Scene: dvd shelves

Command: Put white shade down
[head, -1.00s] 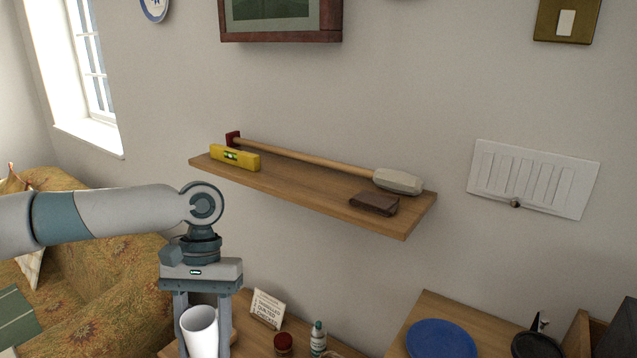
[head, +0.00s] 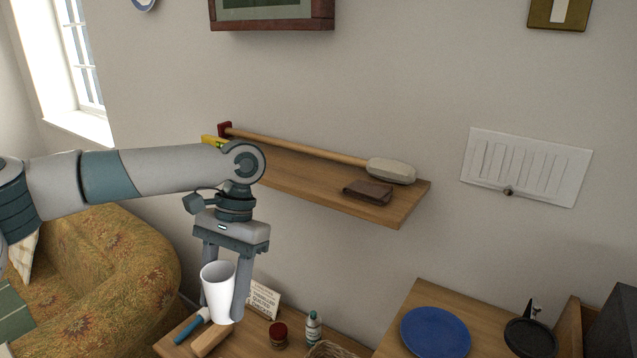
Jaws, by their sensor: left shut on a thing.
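The white shade (head: 218,293) is a white, tapered, cup-like piece. It is held upright between the two fingers of my left gripper (head: 222,290), which is shut on it. The gripper points down, and the shade is in front of the low wooden table (head: 178,340) at the bottom of the view. I cannot tell whether its base touches anything. My right gripper is not in view.
A wall shelf (head: 400,212) is above. A blue plate (head: 435,331) is on the right surface.

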